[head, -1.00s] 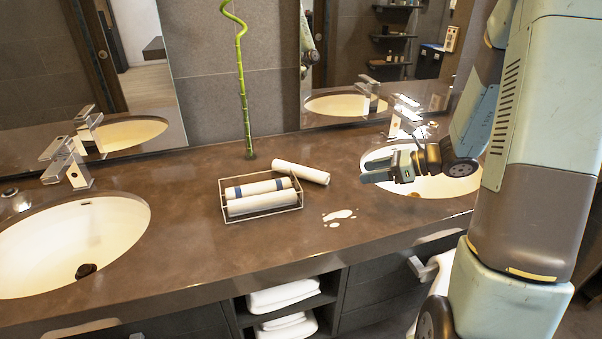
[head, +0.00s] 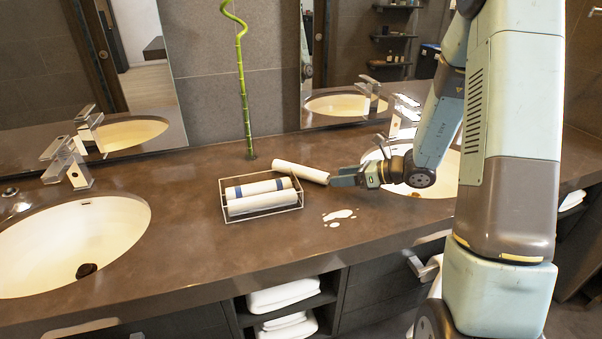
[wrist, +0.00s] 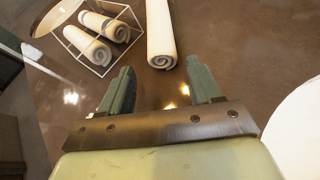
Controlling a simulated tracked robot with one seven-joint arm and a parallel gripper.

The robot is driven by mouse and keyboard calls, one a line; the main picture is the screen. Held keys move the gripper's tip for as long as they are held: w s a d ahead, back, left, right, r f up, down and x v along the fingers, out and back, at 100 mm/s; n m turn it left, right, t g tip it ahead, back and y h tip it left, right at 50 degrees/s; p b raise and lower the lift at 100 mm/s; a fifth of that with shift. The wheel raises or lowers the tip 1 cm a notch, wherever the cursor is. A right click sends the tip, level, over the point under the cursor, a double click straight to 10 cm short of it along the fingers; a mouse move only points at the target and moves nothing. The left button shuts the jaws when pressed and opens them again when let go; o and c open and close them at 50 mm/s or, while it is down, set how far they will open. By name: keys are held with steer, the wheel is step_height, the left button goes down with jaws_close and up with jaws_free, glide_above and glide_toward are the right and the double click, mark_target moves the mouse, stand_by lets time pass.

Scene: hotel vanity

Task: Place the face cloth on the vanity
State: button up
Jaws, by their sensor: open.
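A rolled white face cloth (head: 301,172) lies on the brown vanity top (head: 250,252), just behind and right of the wire basket; its far end appears to touch or pass close to the basket. In the wrist view the roll (wrist: 160,35) lies ahead of my gripper, its spiral end facing the jaws. My gripper (head: 338,178) is open and empty, just right of the roll's right end. In the wrist view the two fingers of my gripper (wrist: 163,82) are apart, with the roll's end just beyond their tips.
A bamboo stalk (head: 242,95) stands behind the basket. Sinks lie at left (head: 75,245) and right (head: 440,178). The counter between basket and left sink is clear.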

mark_target(327, 177)
steer(key=x, duration=0.5)
steer(key=shift+d, duration=0.1)
steer(key=c, duration=0.9)
steer(key=shift+r, duration=0.15)
